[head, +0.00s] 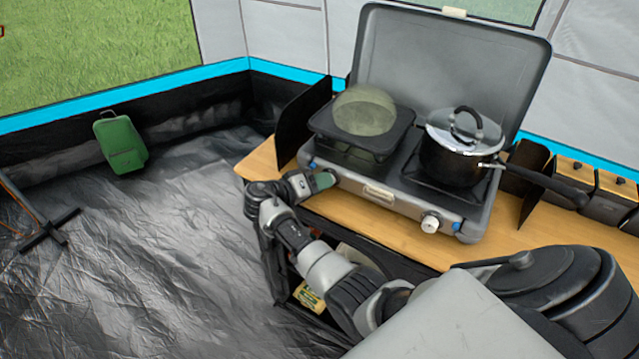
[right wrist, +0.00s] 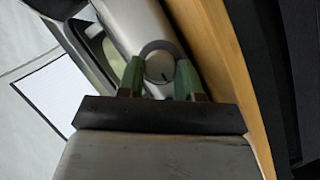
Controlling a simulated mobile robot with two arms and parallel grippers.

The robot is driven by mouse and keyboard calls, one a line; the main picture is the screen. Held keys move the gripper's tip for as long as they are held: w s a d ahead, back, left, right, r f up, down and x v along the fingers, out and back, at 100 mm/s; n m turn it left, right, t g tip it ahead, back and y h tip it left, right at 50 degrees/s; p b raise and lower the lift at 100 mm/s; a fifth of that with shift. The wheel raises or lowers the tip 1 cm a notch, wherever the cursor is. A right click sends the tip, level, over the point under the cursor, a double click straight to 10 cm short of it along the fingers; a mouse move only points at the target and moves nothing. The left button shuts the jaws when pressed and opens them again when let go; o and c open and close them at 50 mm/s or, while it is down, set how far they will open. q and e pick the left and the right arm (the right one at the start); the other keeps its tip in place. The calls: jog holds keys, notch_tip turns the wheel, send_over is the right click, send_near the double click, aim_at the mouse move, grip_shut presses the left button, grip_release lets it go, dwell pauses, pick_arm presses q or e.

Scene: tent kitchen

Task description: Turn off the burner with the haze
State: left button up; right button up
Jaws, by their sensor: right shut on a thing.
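A grey camping stove (head: 400,205) with its lid up stands on a wooden counter. A pale greenish haze dome (head: 364,110) sits over its left burner (head: 362,135). My right gripper (head: 321,180) is at the left end of the stove's front panel, shut on the left knob; in the head view the fingers hide that knob. In the right wrist view the green fingertips (right wrist: 160,80) stand on either side of the round left knob (right wrist: 160,65). The right knob (head: 430,224) is white and free at the panel's right. My left gripper is not in view.
A black pot with a glass lid (head: 462,145) is on the right burner, its handle pointing right. Dark canisters (head: 610,195) stand on the counter's right end. Dark floor at left is mostly clear.

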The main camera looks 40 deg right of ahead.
jog(key=m+t+y+b, duration=0.1)
jog(key=m+b, duration=0.2)
jog(key=shift+s+y, duration=0.15)
jog(key=shift+y, duration=0.15)
jog(key=shift+r+m+t+y+b, duration=0.15)
jog(key=shift+m+t+y+b, duration=0.25)
jog(key=shift+m+t+b, duration=0.4)
jog(key=shift+d, duration=0.1)
jog(key=shift+r, duration=0.1)
jog(key=o, duration=0.6)
jog(key=shift+o, duration=0.2)
